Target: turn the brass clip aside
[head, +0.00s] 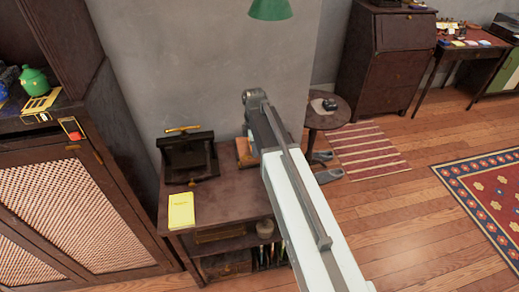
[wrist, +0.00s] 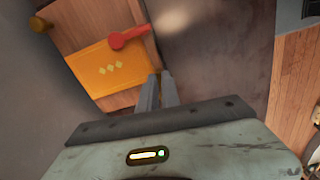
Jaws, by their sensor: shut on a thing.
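In the wrist view, my gripper (wrist: 160,76) has its two fingers close together, at the lower right edge of a brown wooden board (wrist: 75,12). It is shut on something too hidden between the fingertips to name. A yellow-orange card (wrist: 95,72) with three pale diamonds lies on the board. A red turning piece (wrist: 130,37) lies over the card's top edge. I cannot tell which piece is the brass clip. In the head view, my arm hides the fingertips.
A dark desk (head: 225,203) holds a black stand (head: 188,160) with a brass bar (head: 183,128) and a yellow notepad (head: 181,210). A cabinet (head: 50,205) stands at left. A small round table (head: 328,117) is to the right. The floor (head: 410,218) is open between the rugs.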

